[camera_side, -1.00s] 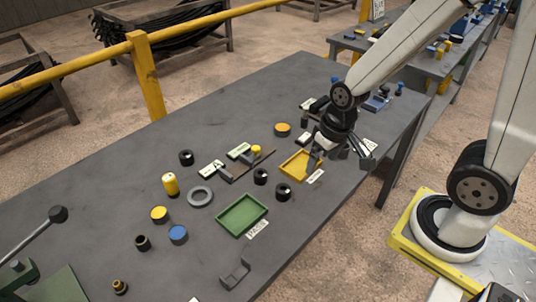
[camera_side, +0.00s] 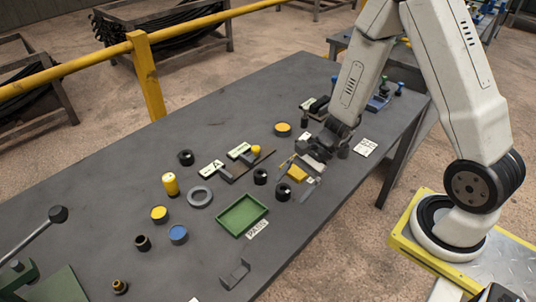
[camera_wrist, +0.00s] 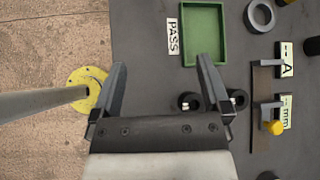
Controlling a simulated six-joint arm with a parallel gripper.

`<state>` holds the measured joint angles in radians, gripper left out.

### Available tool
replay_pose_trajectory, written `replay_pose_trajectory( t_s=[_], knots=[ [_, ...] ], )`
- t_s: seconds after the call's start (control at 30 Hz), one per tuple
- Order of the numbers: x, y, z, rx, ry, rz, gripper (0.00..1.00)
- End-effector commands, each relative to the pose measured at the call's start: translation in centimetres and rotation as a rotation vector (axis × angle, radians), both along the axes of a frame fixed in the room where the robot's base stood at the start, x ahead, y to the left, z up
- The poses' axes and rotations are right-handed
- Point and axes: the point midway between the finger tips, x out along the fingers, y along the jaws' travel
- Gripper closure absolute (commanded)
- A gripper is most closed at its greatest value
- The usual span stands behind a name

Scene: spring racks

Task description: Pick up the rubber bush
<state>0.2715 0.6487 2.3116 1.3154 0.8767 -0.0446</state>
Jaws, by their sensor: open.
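Several short black hollow cylinders look like rubber bushes, and I cannot tell which one is meant. In the side view, one black bush (camera_side: 283,192) and another (camera_side: 260,176) stand between the green tray and my gripper; a third (camera_side: 186,157) stands farther back.
A green tray (camera_side: 221,222) with a PASS label lies left of the bushes. A grey ring (camera_side: 200,196), a yellow cylinder (camera_side: 170,185), a blue-topped cylinder (camera_side: 178,234) and labelled gauge pieces (camera_side: 212,168) lie around. A grey bracket (camera_side: 236,274) sits near the front edge.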

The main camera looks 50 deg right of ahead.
Motion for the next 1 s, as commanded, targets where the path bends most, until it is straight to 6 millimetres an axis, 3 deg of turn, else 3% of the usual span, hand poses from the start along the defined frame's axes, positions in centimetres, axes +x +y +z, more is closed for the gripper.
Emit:
replay_pose_trajectory(
  t_s=[0.27,0.5,0.73,1.0],
  knots=[
    [4.1,-1.8,-2.4,0.205,0.051,-0.388,0.03],
    [7.2,-5.3,-4.9,0.343,0.045,-0.728,0.03],
    [8.7,-8.6,-6.8,0.412,0.017,-0.955,0.03],
    [9.0,-9.5,-7.3,0.427,0.005,-1.016,0.03]
  ],
)
